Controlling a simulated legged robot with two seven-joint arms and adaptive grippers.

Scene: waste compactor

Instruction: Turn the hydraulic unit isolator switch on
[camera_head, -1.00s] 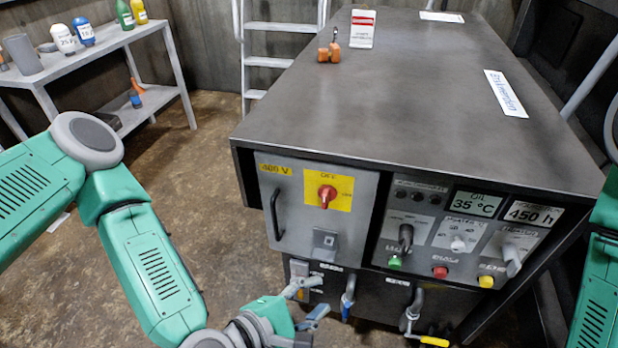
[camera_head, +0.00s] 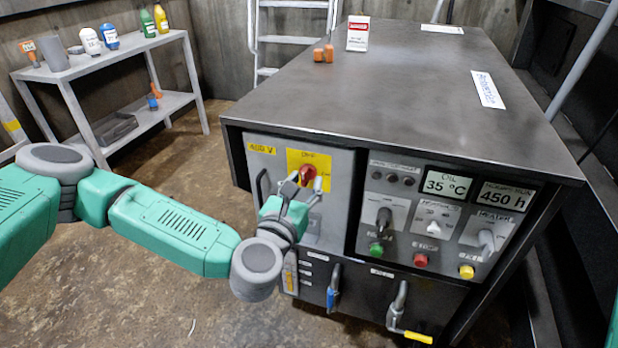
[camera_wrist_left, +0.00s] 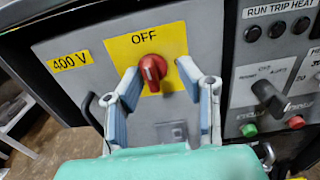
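The isolator switch (camera_wrist_left: 152,72) is a red rotary knob on a yellow plate (camera_wrist_left: 118,47) marked OFF, on a grey panel labelled 400 V. It also shows in the head view (camera_head: 308,172), partly behind my gripper. My left gripper (camera_wrist_left: 168,82) is open, its two fingers spread to either side of the knob in the wrist view. In the head view the left gripper (camera_head: 300,190) is just in front of the panel, below the knob. I cannot tell whether a finger touches the knob. My right gripper is not in view.
The panel has a dark handle (camera_wrist_left: 92,110) left of the knob. To the right are a control panel with green (camera_head: 376,249), red and yellow buttons. Valve levers (camera_head: 333,290) stand below. A shelf (camera_head: 125,55) with bottles is at the back left.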

